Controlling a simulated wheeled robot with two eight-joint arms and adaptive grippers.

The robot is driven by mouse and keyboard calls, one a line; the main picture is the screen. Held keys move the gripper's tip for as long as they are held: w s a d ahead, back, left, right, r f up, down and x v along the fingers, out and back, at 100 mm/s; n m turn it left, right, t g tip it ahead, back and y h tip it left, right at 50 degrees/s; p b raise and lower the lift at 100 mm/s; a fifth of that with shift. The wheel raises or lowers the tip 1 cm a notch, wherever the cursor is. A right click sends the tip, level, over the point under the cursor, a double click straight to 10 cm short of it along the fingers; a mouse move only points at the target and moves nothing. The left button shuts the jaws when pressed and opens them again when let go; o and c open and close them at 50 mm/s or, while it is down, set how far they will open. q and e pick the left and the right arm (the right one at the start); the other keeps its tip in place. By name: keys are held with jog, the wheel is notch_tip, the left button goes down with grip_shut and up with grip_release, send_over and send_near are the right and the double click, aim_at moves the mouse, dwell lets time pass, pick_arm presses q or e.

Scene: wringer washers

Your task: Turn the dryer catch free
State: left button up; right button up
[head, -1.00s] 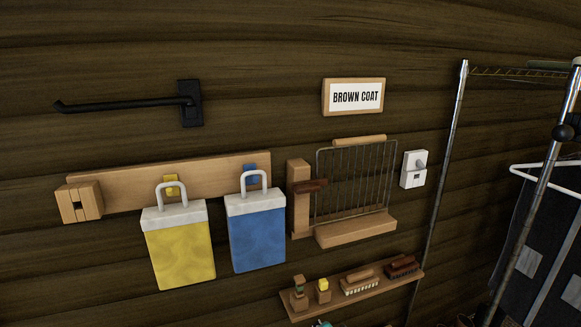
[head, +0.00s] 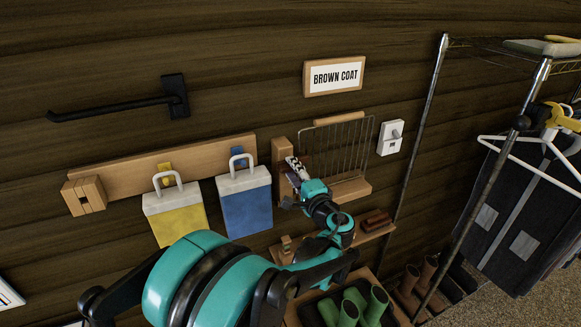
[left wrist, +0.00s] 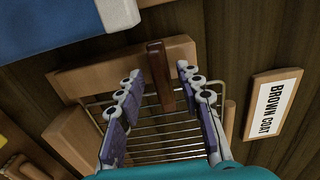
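The dryer is a wire rack (head: 345,147) on the wall with a wooden post (head: 282,155) at its left. The dryer catch (left wrist: 161,78) is a dark brown wooden bar, lying across the post toward the wires in the left wrist view. My left gripper (head: 293,170) is at the post and hides most of the catch in the head view. In the left wrist view the left gripper (left wrist: 158,72) is open, one finger on each side of the catch with gaps showing. My right gripper is not in view.
Yellow (head: 177,222) and blue (head: 246,205) bags hang left of the dryer. A white switch (head: 391,137) is to its right, a "BROWN COAT" sign (head: 334,76) above. A brush shelf (head: 368,236) is below. A metal rack (head: 413,165) with hanging clothes stands at right.

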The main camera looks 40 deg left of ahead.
pick_arm(q)
jog(key=shift+x, duration=0.85)
grip_shut()
